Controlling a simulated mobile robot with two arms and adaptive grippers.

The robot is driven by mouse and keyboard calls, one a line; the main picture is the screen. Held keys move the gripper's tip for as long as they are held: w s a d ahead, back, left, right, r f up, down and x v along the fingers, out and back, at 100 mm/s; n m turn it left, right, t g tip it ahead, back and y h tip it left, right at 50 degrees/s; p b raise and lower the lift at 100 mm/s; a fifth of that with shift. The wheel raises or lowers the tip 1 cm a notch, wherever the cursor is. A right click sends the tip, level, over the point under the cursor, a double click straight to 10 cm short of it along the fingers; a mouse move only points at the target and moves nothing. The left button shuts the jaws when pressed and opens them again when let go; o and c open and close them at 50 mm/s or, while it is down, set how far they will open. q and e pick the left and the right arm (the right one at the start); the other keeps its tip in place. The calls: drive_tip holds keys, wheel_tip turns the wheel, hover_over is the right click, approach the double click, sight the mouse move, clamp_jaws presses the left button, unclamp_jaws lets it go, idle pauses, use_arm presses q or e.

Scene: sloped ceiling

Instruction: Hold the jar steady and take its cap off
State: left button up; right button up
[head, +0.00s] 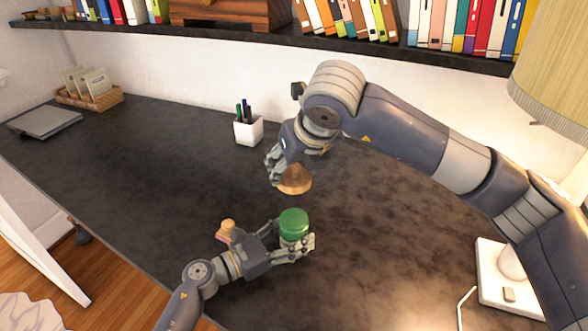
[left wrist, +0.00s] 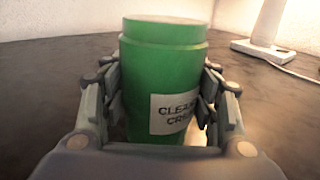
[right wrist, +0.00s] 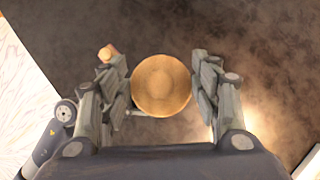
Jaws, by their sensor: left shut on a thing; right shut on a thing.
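The green jar (head: 294,224) stands upright at the front middle of the desk. Its white label shows in the left wrist view (left wrist: 170,113). My left gripper (head: 292,247) is shut around the jar's body, with fingers on both sides (left wrist: 165,100). The jar's upper end is green, with a step below it. My right gripper (head: 276,171) is shut on a round, light-brown, wooden-looking piece (head: 295,181), which also shows between its fingers in the right wrist view (right wrist: 161,85). This piece is apart from the jar; I cannot tell whether it is the cap.
A small wooden-handled object (head: 228,228) is beside my left gripper. A white pen cup (head: 248,131) stands behind my right gripper. A lamp base (head: 507,275) with a cord is at the right. A bookshelf (head: 360,47) overhangs the back. The left of the desk is mostly clear.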

drive_tip(key=shift+r, duration=2.3)
use_arm(q)
drive_tip(key=o, duration=1.3)
drive_tip(key=v, duration=1.2)
